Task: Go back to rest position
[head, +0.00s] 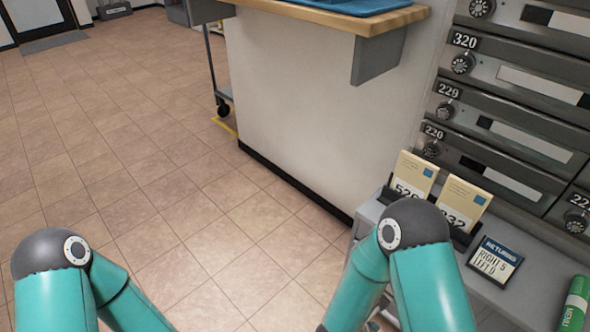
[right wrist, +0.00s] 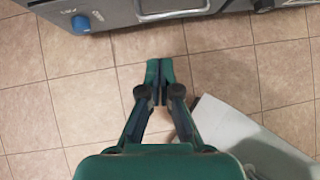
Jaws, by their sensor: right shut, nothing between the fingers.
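My right gripper (right wrist: 160,70) shows in the right wrist view, with its two teal fingertips together and nothing between them. It is over the tiled floor, apart from other things. In the head view my two teal arms are bent at the bottom, one on each side, with their dark grey joints uppermost. The right arm's joint partly covers the two numbered cards on the shelf behind it. My left gripper is out of the picture.
Mailboxes (head: 507,138) with dials line the right. Below them a grey shelf (head: 535,300) holds numbered cards (head: 462,200), a "RETURNS" sign (head: 495,262) and a green marker (head: 575,303). A white counter (head: 300,100) with a wooden top stands ahead. The tiled floor (head: 110,150) at left is clear.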

